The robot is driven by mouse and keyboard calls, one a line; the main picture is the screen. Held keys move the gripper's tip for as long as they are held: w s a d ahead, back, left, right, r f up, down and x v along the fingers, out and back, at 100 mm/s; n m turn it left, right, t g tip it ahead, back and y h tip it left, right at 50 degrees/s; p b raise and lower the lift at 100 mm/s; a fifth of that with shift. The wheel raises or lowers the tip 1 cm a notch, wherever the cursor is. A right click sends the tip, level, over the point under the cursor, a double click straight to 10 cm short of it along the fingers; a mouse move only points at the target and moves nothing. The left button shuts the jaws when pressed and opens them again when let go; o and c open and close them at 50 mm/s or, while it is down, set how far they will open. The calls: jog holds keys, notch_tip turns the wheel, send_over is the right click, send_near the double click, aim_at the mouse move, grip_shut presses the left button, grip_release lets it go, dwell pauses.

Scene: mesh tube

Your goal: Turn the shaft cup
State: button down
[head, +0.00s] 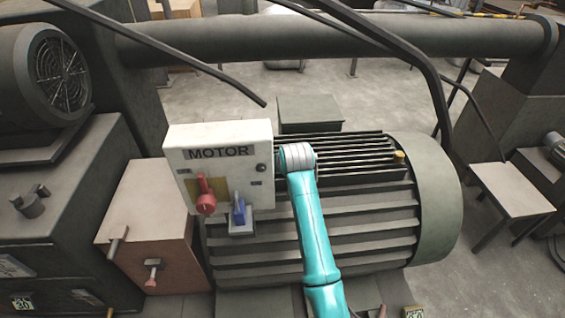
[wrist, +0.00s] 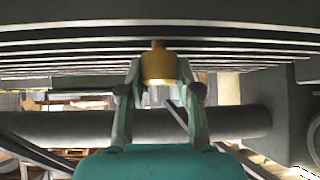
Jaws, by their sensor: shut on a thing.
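A brass cup (wrist: 158,65) shows in the wrist view between the two fingers of my gripper (wrist: 160,92), against the ribbed motor housing. The fingers are shut on it from both sides. In the head view my teal arm rises in front of the motor, and its grey wrist joint hides the gripper and the held cup. A small yellow-brass cup (head: 400,155) sits apart, on the right end of the ribbed motor (head: 330,230). I cannot tell from the pictures which one is named the shaft cup.
A white MOTOR box (head: 218,138) with a red handle (head: 206,203) and a blue padlock (head: 239,212) stands close left of my arm. A thick pipe (head: 350,38) crosses behind, and dark bent rods hang over the motor. A small table (head: 512,190) stands right.

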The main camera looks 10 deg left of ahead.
dwell(0.3)
jog(key=c, duration=0.8)
grip_release()
jog(key=shift+s, duration=0.1)
jog(key=v, duration=1.2)
